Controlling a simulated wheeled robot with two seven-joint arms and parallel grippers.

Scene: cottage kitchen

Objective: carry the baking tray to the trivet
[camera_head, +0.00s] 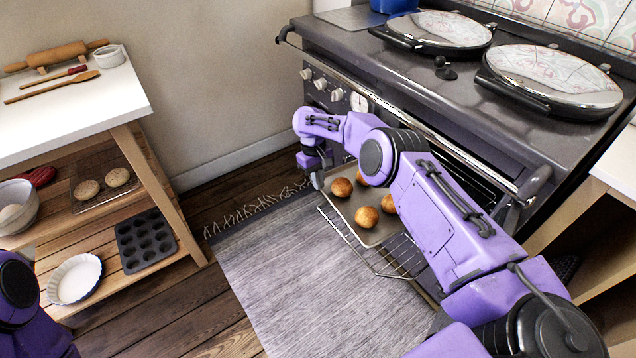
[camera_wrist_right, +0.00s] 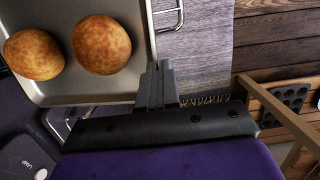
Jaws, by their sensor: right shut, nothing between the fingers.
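The baking tray (camera_head: 350,206) is a grey metal tray with several golden-brown buns, resting on a wire oven rack (camera_head: 399,258) that sticks out of the stove front. My right arm hides part of it. My right gripper (camera_head: 316,178) is at the tray's far left corner. In the right wrist view its fingers (camera_wrist_right: 160,86) are shut and empty, beside the edge of the tray (camera_wrist_right: 72,88); I cannot tell whether they touch it. Part of my left arm shows at the lower left, its gripper out of view. I cannot make out a trivet.
The dark stove (camera_head: 440,75) has two round lids and a front rail (camera_head: 430,105) above the tray. A wooden shelf unit (camera_head: 165,190) at the left holds a muffin tin (camera_head: 145,240), a white dish (camera_head: 75,279) and buns on a rack. The grey rug (camera_head: 300,280) is clear.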

